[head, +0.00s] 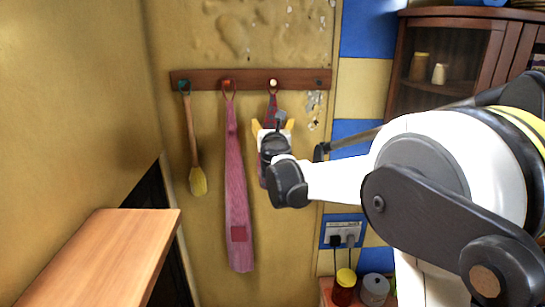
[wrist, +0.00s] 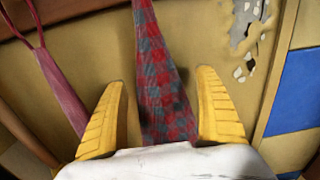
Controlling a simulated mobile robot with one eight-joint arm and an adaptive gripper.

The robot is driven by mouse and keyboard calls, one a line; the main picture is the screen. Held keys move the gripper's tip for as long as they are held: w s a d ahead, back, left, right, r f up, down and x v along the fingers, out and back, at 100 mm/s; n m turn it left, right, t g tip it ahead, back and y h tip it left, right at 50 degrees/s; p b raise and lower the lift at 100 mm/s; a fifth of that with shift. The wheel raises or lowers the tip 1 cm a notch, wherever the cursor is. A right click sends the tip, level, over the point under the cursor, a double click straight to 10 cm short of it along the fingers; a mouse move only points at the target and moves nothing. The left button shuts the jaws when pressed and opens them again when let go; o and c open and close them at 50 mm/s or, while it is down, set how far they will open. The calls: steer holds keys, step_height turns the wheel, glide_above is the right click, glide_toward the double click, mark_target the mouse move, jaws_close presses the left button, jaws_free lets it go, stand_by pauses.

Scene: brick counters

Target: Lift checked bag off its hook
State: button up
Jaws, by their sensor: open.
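The checked bag (wrist: 161,75) is red and blue-grey cloth. In the wrist view it hangs between the two yellow fingers of my gripper (wrist: 165,105), with a gap on each side. My gripper (head: 272,128) is open in front of it in the head view. There, only the bag's narrow upper part (head: 271,102) shows clearly below a pale-knobbed hook (head: 273,83); my gripper and wrist hide most of the rest. The hook is out of the wrist view.
The wooden rack (head: 205,79) also holds a brush (head: 198,180) and a pink cloth (head: 236,180) just left of the bag. A wooden cabinet (head: 398,60) stands right. A wooden surface (head: 110,250) juts in lower left. Jars (head: 345,285) stand below the socket (head: 342,234).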

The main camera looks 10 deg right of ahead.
steer(key=shift+s+r, duration=0.1)
steer(key=shift+s, duration=0.15)
steer(key=shift+c, duration=0.2)
steer(key=shift+w, duration=0.1)
steer(key=c, duration=1.5)
steer(key=shift+c, duration=0.2)
steer(key=shift+r, duration=0.4)
steer(key=shift+c, duration=0.3)
steer(key=shift+s+a+r+b, duration=0.15)
steer(key=shift+s+r+b, duration=0.1)
steer(key=shift+r+b, duration=0.05)
steer(key=s+a+b, duration=0.2)
steer(key=s+a, duration=0.1)
steer(key=s, duration=1.4)
steer(key=shift+s+a, duration=0.15)
